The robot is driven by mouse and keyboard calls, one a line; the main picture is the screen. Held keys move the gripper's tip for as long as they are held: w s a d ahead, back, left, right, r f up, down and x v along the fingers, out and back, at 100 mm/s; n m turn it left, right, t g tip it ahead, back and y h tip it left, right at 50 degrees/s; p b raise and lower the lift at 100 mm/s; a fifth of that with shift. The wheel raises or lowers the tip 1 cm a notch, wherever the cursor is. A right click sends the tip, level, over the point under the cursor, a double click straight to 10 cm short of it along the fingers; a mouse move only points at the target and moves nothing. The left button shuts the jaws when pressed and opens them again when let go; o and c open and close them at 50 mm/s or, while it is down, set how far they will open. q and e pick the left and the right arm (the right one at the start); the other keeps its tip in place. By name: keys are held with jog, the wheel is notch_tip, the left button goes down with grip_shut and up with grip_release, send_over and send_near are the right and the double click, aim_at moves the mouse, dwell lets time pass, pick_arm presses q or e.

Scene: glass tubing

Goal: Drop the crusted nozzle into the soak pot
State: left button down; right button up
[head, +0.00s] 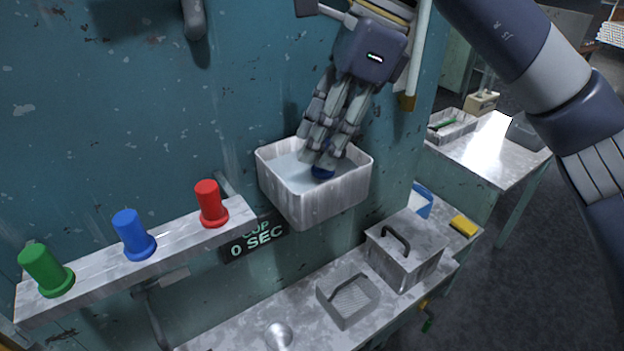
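My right gripper (325,158) reaches down from the top into a white open basin (318,205) fixed to the teal wall, with pale liquid inside. Its fingers are close together around the top of a small blue piece (322,173) in the basin. The fingertips cover much of that piece, so I cannot tell whether they grip it or whether it is the crusted nozzle. A metal box with a handled lid (404,252) stands on the bench below. I cannot tell which vessel is the soak pot.
Green (46,270), blue (133,234) and red (211,204) capped pieces stand on a wall shelf (95,287) at left. The lower bench (230,328) holds an open grey tray (347,301) and a yellow block (464,225).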

jog(key=shift+r, duration=0.15)
jog(key=v, duration=1.1)
jog(key=shift+d+r, duration=0.15)
jog(key=shift+r, duration=0.2)
